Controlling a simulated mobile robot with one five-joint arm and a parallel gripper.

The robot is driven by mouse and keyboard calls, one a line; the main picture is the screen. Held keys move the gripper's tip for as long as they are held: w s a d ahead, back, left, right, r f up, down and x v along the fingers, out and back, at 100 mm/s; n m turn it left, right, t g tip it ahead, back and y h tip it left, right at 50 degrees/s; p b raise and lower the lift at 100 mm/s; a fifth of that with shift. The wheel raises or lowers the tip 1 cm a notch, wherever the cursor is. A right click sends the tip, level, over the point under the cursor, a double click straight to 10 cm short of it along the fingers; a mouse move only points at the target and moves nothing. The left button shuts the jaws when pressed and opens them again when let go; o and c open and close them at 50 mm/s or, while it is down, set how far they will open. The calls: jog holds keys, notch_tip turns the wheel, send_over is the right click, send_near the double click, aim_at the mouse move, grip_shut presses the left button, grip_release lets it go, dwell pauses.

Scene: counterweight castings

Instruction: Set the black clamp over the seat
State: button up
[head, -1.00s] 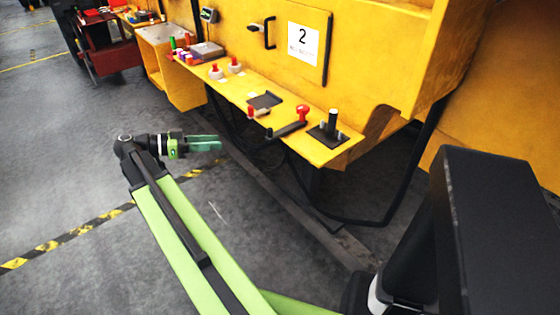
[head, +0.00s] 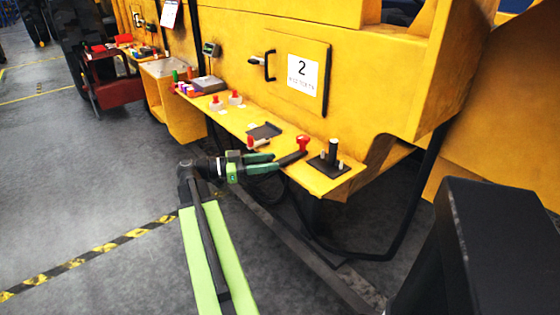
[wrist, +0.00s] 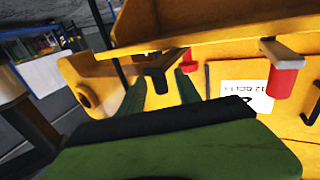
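The black clamp (head: 293,158) is a dark bar with a red knob (head: 302,143) at its far end. It lies on the yellow ledge, beside the seat. The seat looks to be the black plate (head: 316,163) with a black post (head: 333,150) and light pins. My gripper (head: 272,163) is at the left end of the bar, with its green fingers spread. In the wrist view, which looks upside down, a dark bar end (wrist: 158,72) shows between the fingertips (wrist: 160,92), with gaps on both sides. Contact is not clear.
A dark tray (head: 264,131) and a red-and-grey part (head: 256,142) lie left of the clamp. Red-topped pieces (head: 235,98) stand farther along. A yellow panel with sign 2 (head: 302,73) rises behind the ledge. A black hose (head: 410,215) hangs below. Open floor lies left.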

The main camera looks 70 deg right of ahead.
aim_at(280, 161)
jog(key=shift+x, duration=1.9)
jog(key=shift+c, duration=0.4)
grip_shut()
